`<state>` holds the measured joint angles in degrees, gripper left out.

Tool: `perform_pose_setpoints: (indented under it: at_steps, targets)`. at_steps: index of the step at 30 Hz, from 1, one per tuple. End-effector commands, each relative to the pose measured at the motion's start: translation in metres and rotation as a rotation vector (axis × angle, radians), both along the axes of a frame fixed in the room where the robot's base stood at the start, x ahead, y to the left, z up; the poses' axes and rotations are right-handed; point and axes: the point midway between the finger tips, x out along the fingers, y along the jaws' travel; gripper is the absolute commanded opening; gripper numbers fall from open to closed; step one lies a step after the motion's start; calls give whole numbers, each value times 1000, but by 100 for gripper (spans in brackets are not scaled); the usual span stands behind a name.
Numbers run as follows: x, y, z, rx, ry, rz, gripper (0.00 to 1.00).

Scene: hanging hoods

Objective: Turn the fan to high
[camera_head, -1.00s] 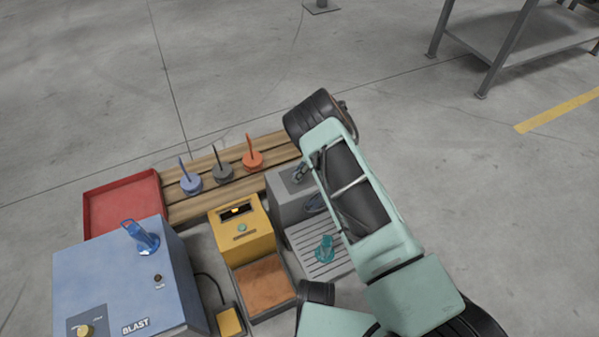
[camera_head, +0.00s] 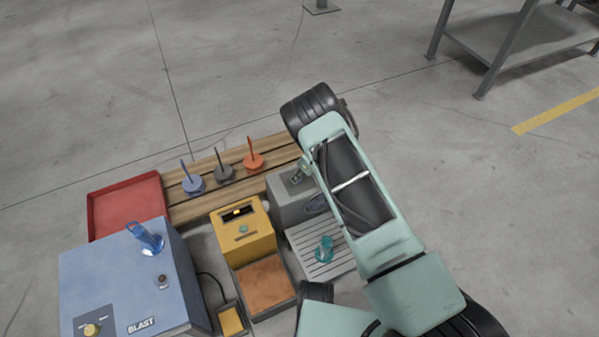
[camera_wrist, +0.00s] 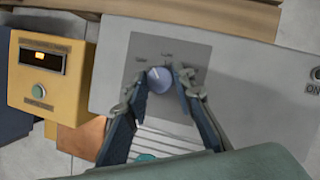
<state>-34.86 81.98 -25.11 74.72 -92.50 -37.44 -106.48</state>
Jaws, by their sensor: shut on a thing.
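A grey fan box (camera_head: 285,213) stands behind the slatted tray in the head view; its light panel fills the middle of the wrist view (camera_wrist: 240,75). A round pale blue-grey knob (camera_wrist: 160,77) sits on a darker plate with small labels at its left, top and right. The labels are too blurred to read surely, and I cannot tell the knob's pointer direction. My gripper (camera_wrist: 160,83) is shut on the knob, one finger on each side. In the head view my gripper (camera_head: 298,176) is small and partly hidden by my wrist.
A yellow box (camera_head: 243,230) with a small display and green button stands to the left, above a brown tray (camera_head: 262,285). A blue BLAST cabinet (camera_head: 125,275), red tray (camera_head: 125,203) and wooden slats with pegs (camera_head: 210,205) lie further left. A teal object (camera_head: 324,250) stands on the slatted tray (camera_head: 343,262).

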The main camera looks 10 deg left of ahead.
Motion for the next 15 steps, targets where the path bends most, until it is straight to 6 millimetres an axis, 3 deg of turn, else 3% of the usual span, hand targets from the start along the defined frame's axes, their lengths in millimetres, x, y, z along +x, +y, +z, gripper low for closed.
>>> perform_pose_setpoints:
  at_steps: [15]
  targets:
    - [-4, 1, -1, -1, 3, -491, 0]
